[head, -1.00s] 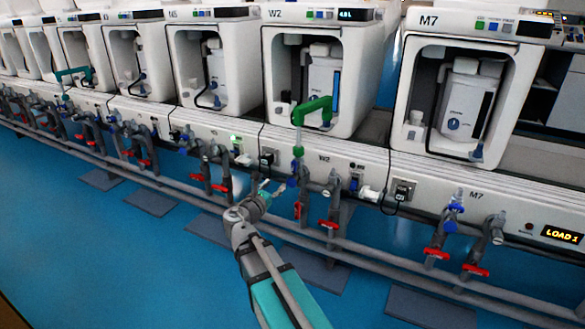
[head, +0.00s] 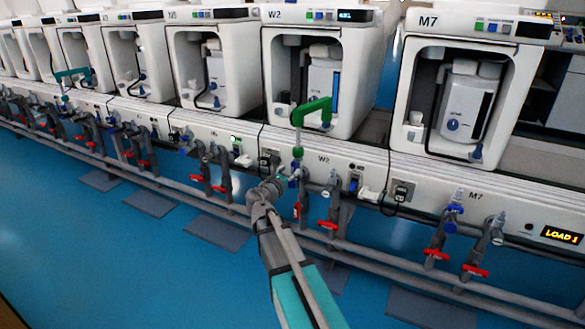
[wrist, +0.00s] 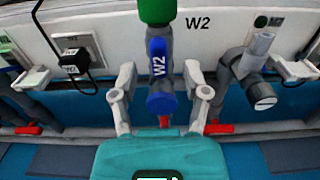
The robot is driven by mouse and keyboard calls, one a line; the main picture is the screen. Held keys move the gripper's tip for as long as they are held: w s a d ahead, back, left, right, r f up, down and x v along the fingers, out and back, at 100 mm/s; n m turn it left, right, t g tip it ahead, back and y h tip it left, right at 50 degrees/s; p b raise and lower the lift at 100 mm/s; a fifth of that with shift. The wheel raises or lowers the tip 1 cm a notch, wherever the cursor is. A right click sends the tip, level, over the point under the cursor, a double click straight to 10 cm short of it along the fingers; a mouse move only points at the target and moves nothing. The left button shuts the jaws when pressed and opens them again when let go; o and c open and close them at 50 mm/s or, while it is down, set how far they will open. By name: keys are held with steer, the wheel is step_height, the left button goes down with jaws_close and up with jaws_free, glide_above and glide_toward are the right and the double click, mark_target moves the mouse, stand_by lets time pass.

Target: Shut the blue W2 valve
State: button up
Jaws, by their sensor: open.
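The blue W2 valve (wrist: 158,72) is in the middle of the wrist view, its labelled handle running up and down in line with the grey pipe below a green fitting (wrist: 157,10). My gripper (wrist: 160,80) is open, with one finger on each side of the valve and visible gaps between. I cannot tell the exact depth of the fingertips relative to the handle. In the head view my gripper (head: 283,177) is at the W2 pipe, below the green pipe (head: 313,112), and largely hides the blue valve.
A grey pipe with a tap (wrist: 258,75) stands to the right. Red handles (wrist: 218,128) sit low near the horizontal pipes. A black plug with a cable (wrist: 75,58) is on the panel at left. The W2 machine (head: 322,65) stands above.

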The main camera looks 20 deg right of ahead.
mark_target(292, 168)
steer(key=shift+x, duration=1.8)
steer(key=shift+a, duration=0.1)
jaws_close()
